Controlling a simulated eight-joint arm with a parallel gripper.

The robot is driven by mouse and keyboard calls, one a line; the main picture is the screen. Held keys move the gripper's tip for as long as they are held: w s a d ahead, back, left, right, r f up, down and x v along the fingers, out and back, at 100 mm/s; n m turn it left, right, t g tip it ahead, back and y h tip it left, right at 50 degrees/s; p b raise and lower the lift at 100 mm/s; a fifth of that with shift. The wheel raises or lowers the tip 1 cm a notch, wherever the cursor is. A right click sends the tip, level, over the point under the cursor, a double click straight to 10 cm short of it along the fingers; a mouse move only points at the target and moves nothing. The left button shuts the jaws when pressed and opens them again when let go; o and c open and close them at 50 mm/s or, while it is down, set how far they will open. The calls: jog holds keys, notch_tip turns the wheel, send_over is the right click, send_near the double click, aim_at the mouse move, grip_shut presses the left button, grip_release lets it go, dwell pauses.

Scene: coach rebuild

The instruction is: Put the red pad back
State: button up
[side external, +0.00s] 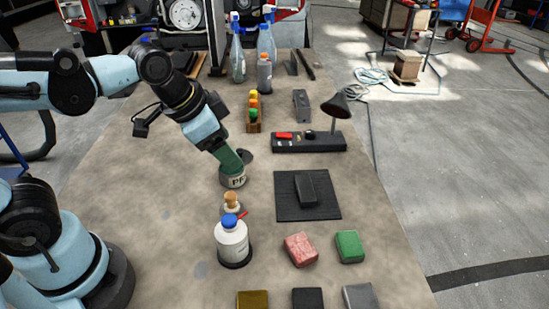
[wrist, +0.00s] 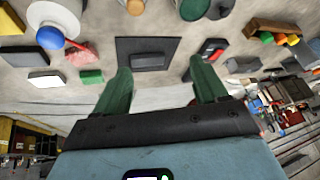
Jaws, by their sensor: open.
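A mottled red pad (side external: 300,249) lies on the table to the right of the white bottle, beside a green pad (side external: 349,246). The red pad also shows in the wrist view (wrist: 82,53). A smaller bright red piece (side external: 284,135) rests on a long black tray (side external: 325,144). My gripper (side external: 232,164) has green fingers and is over or beside a labelled tin (side external: 233,182), left of the black mat; I cannot tell whether they touch. In the wrist view my gripper (wrist: 163,88) is open, with its fingers apart and nothing between them.
A dark mat (side external: 285,208) carries a black block (side external: 306,189). A white blue-capped bottle (side external: 231,243) and a small cork-topped jar (side external: 231,203) stand left of it. Gold, black and grey pads line the near edge. A lamp (side external: 339,106) rises from the tray. Spray bottles stand at the back.

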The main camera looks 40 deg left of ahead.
jog(key=a+n, duration=0.1)
jog(key=s+a+n+t, duration=0.1)
jog(key=n, duration=0.1)
jog(key=a+f+n, duration=0.1)
jog(key=a+n, duration=0.1)
jog(key=shift+s+t+y, duration=0.25)
jog(key=shift+t+y, duration=0.05)
jog(key=shift+y, duration=0.1)
